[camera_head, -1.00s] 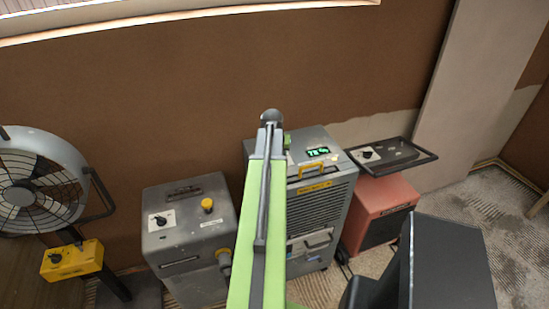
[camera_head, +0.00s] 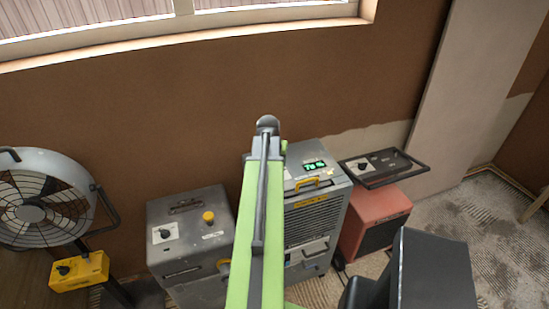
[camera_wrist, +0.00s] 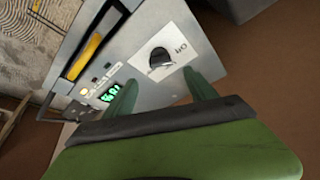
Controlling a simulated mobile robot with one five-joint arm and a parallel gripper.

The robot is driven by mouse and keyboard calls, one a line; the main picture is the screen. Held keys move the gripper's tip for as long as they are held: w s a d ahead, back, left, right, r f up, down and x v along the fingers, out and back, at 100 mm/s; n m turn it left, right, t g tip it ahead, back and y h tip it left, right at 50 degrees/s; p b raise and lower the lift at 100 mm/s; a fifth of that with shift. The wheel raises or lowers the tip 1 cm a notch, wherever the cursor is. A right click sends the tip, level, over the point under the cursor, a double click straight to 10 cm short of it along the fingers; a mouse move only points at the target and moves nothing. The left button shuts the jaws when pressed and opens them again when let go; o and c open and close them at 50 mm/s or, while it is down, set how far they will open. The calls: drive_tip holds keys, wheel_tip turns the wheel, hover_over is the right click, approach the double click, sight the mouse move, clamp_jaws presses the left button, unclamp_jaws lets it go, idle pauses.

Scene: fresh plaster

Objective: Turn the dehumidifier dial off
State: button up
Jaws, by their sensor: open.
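The dehumidifier (camera_head: 318,215) is a tall grey cabinet with a yellow handle and a lit green display, in the middle of the head view. My arm covers its left part, and its dial is hidden there. In the wrist view the dial (camera_wrist: 160,57) is a black knob on a white marked plate on the grey top panel (camera_wrist: 135,35). The green display (camera_wrist: 110,92) is lit beside it. I cannot tell which mark the knob points to. My gripper (camera_wrist: 161,78) is open and empty, its two green fingers apart and pointing towards the dial. Contact with the knob is not visible.
A grey machine (camera_head: 190,245) with a dial and yellow knob stands left of the dehumidifier. A fan (camera_head: 42,200) with a yellow control box (camera_head: 78,271) is at far left. A red heater (camera_head: 372,218) stands close on the right. A brown wall (camera_head: 180,125) rises behind.

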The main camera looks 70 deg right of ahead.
drive_tip(key=p+v, duration=0.6)
drive_tip(key=v, duration=0.3)
